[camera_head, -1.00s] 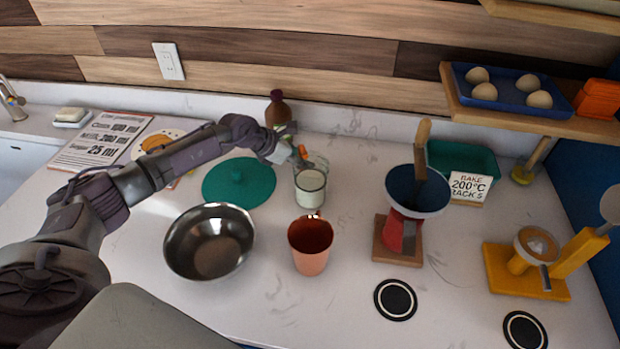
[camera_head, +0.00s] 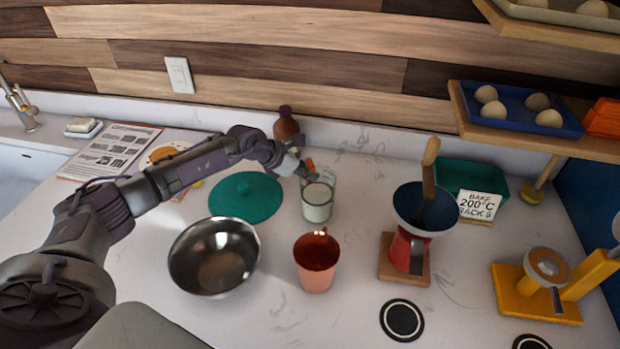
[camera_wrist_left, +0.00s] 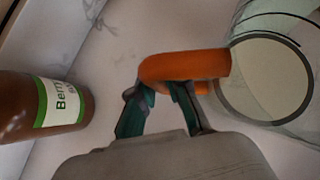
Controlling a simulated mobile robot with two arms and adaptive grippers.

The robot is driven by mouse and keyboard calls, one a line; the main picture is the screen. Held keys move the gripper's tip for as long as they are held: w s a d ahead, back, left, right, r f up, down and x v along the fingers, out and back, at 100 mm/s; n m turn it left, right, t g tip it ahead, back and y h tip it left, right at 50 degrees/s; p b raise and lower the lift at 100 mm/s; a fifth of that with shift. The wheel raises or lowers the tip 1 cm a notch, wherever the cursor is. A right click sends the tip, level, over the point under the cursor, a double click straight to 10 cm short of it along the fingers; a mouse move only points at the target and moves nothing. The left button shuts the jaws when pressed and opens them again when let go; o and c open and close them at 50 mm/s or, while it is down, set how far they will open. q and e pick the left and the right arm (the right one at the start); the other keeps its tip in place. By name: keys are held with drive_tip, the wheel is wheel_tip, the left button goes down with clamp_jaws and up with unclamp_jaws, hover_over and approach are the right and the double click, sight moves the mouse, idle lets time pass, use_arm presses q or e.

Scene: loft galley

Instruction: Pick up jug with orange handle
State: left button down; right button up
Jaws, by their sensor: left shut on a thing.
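The jug (camera_head: 318,203) is clear, with white contents, and stands on the counter behind the copper cup. Its orange handle (camera_wrist_left: 185,68) shows large in the left wrist view, with the jug's round rim (camera_wrist_left: 268,78) to its right. My left gripper (camera_head: 304,172) reaches in from the left at the handle. In the left wrist view its fingers (camera_wrist_left: 160,100) are closed on the orange handle. The jug looks upright and appears to rest on the counter. My right gripper is not in view.
A brown bottle (camera_head: 286,126) stands just behind my left gripper. A teal lid (camera_head: 246,198), a steel bowl (camera_head: 213,256) and a copper cup (camera_head: 316,264) are close by. A red grinder (camera_head: 407,249) stands to the right. Open counter lies between the cup and grinder.

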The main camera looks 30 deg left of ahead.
sight(307, 160)
use_arm(q)
drive_tip(key=r, duration=0.2)
drive_tip(key=r+b, duration=0.1)
drive_tip(key=r, duration=0.1)
drive_tip(key=shift+s+d+b, duration=0.1)
drive_tip(key=shift+d+b, duration=0.2)
drive_tip(key=shift+d, duration=0.1)
drive_tip(key=s+d+r+b, duration=0.3)
drive_tip(key=d+r, duration=0.3)
drive_tip(key=d, duration=0.4)
drive_tip(key=shift+s+d+r, duration=0.15)
drive_tip(key=shift+s+r, duration=0.05)
drive_tip(key=shift+r, duration=0.05)
